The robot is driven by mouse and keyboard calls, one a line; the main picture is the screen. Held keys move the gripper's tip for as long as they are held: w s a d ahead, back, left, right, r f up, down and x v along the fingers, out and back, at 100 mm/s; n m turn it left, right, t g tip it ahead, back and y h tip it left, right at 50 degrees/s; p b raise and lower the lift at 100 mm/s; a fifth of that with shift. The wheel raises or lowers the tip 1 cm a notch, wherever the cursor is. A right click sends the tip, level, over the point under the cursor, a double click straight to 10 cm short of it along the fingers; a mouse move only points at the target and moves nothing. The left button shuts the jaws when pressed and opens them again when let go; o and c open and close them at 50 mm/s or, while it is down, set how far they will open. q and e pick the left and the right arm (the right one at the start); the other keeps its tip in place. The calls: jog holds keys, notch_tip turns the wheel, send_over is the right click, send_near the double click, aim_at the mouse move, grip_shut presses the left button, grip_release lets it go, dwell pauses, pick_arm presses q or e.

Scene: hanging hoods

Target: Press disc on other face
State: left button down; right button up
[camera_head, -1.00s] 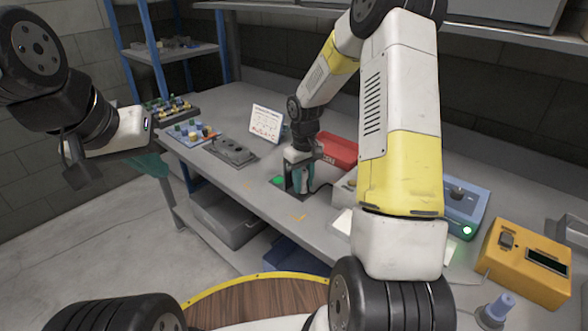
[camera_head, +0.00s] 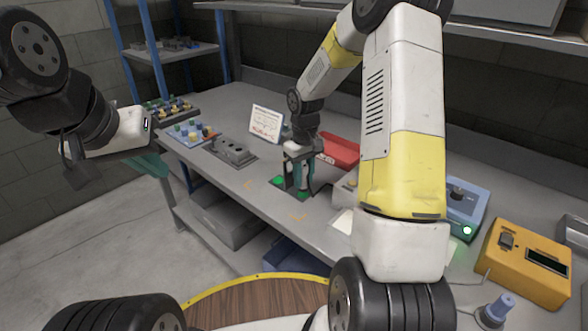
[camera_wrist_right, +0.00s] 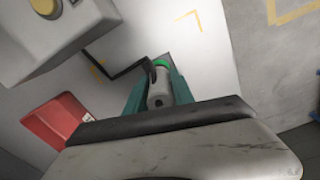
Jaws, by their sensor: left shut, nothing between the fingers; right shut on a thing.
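My right gripper (camera_head: 297,176) points down over the bench, its teal fingers shut on a grey cylindrical piece (camera_wrist_right: 158,88). In the right wrist view a green round part (camera_wrist_right: 160,62) shows just beyond this piece; I cannot tell whether they touch. In the head view green patches (camera_head: 278,180) show at a dark plate (camera_head: 290,192) beneath the gripper. The fingers partly hide this spot. I cannot tell which part is the disc. My left gripper (camera_head: 152,166), with teal fingers, is shut and empty off the bench's left end, partly hidden by its arm.
A red bin (camera_head: 340,151) and a white printed card (camera_head: 266,122) stand behind my right gripper. A blue box (camera_head: 465,207) and a yellow box (camera_head: 525,262) stand at the right.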

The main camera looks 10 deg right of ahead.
aim_at(304, 165)
jog(key=shift+r, duration=2.45)
